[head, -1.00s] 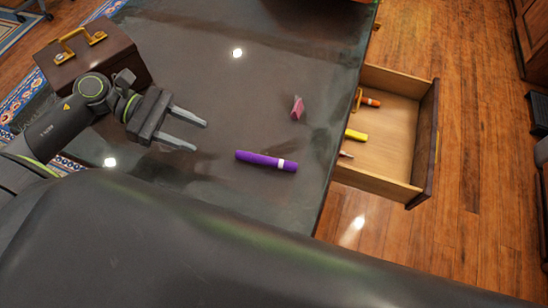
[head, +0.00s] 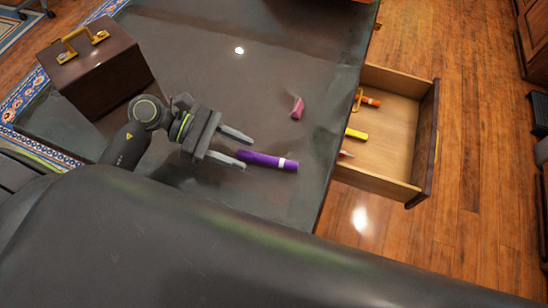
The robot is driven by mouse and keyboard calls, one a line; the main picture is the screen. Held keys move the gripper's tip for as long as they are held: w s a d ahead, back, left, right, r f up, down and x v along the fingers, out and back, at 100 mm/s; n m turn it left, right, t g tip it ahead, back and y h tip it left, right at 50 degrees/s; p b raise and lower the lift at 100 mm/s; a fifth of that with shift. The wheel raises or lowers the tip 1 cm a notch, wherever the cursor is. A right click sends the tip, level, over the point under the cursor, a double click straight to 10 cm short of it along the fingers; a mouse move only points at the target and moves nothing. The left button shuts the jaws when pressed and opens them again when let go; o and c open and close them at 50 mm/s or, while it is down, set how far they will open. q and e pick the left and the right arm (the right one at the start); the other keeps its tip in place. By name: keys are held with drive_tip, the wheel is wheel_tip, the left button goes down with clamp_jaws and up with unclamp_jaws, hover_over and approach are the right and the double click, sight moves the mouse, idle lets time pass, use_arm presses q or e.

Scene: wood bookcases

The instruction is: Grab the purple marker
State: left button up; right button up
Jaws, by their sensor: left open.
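The purple marker (head: 262,160) with a white band near its right end lies on the dark table top (head: 210,75). My left gripper (head: 240,149) is open, its two fingers pointing right at the marker's left end. The lower finger's tip overlaps or lies very close to that end in the picture; I cannot tell whether they touch. Nothing is held between the fingers. My right gripper is not in view.
A small pink object (head: 297,108) lies on the table above the marker. An open wooden drawer (head: 395,180) at the right holds an orange marker (head: 371,101) and a yellow marker (head: 357,134). A brown box (head: 100,72) with a gold handle stands at the upper left.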

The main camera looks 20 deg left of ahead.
sight(262, 157)
use_arm(q)
drive_tip(key=shift+w+p+x, duration=0.2)
drive_tip(key=shift+p+x, duration=0.1)
drive_tip(key=shift+x, duration=0.8)
drive_tip(key=shift+w+p+x, duration=0.2)
drive_tip(key=shift+p+x, duration=0.1)
drive_tip(key=shift+x, duration=0.75)
drive_tip(key=shift+d+f, duration=0.15)
drive_tip(key=shift+d, duration=0.25)
clamp_jaws()
